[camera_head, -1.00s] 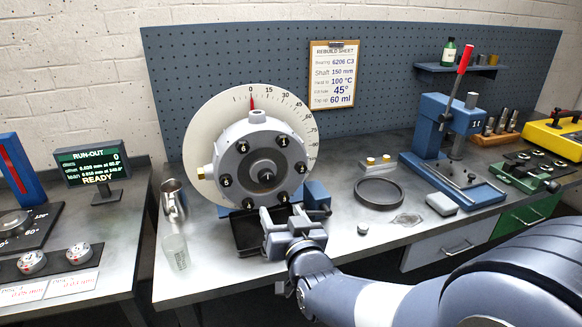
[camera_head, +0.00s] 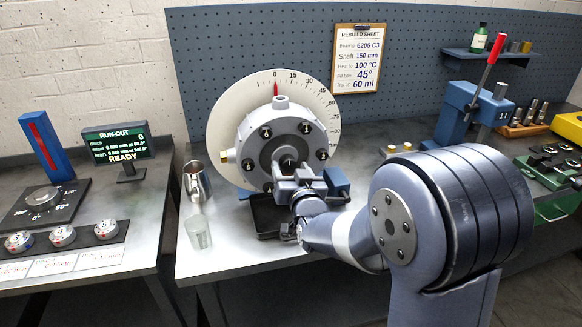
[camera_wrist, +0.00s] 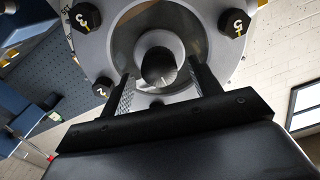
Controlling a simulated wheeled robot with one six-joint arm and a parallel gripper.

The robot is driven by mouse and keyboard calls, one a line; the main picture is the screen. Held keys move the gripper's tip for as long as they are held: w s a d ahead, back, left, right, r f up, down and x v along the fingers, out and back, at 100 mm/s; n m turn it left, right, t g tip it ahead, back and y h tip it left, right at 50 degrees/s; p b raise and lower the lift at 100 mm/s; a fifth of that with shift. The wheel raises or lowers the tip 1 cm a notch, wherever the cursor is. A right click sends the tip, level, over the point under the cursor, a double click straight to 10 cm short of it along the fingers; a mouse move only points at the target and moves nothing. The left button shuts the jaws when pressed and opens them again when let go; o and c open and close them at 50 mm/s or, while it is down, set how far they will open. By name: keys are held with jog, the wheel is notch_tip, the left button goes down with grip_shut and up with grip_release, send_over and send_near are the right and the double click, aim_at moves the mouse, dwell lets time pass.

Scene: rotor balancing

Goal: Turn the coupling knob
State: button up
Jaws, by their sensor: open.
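The coupling knob (camera_wrist: 160,62) is a round grey hub at the centre of the rotor housing. In the wrist view it lies between the two fingers of my gripper (camera_wrist: 160,72), with a gap on each side. In the head view my gripper (camera_head: 290,172) is at the housing's centre and partly hides the knob. The jaws are open and hold nothing. The grey rotor housing (camera_head: 262,128) carries several black numbered knobs around its face and stands before a white degree dial (camera_head: 225,120).
A black tray (camera_head: 262,222) lies below the housing. A metal jug (camera_head: 196,182) and a clear beaker (camera_head: 198,232) stand to its left. A run-out display (camera_head: 117,145) reads READY. A blue press (camera_head: 470,110) stands at the right behind my arm.

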jog(key=shift+w, duration=0.2)
jog(key=c, duration=1)
